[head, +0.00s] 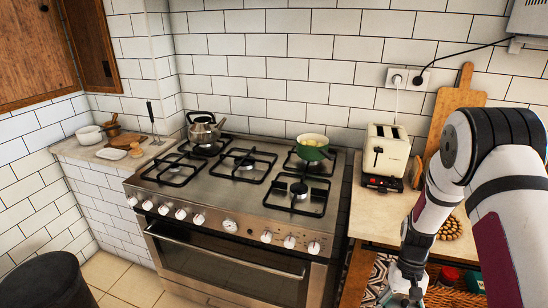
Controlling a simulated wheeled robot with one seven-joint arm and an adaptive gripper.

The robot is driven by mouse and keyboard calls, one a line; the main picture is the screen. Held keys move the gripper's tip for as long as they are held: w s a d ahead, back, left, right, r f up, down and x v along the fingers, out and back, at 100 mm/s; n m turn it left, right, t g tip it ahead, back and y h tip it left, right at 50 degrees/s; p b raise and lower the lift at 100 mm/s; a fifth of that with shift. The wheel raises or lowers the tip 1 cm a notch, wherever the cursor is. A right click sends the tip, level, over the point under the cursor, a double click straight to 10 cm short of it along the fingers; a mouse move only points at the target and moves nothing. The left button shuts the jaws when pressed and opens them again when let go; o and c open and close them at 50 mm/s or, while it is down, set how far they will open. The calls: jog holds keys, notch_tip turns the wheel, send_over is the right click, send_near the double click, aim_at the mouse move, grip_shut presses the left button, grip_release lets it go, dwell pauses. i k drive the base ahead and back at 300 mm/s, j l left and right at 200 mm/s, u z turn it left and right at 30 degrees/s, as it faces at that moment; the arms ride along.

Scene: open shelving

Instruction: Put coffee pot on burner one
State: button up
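A silver pot with a dark handle and a spout, which looks like the coffee pot (204,131), stands upright on the back left burner of the steel stove (228,183). The front left burner (172,168), the middle burner (245,163) and the front right burner (298,191) are bare. No label shows which burner is number one. My gripper (400,299) hangs low at the bottom right, beside the right counter and well away from the pot. Its fingertips are small and partly cut off by the picture edge, so their opening is unclear.
A toaster (386,153) and cutting boards (455,108) stand on the right counter. A white saucepan (89,134) is on the left ledge. A dark bin (47,282) stands at the lower left.

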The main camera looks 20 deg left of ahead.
aim_at(174, 163)
jog(key=i+j+u, duration=0.1)
jog(key=j+u, duration=0.25)
jog(key=i+j+u, duration=0.15)
jog(key=j+u, duration=0.15)
jog(key=i+j+u, duration=0.15)
jog(key=i+j, duration=0.2)
jog(key=j, duration=0.25)
jog(key=i+j+u, duration=0.15)
jog(key=i+j, duration=0.2)
jog(key=j, duration=0.2)
jog(key=i+j+u, duration=0.15)
jog(key=i+j, duration=0.2)
jog(key=j, duration=0.15)
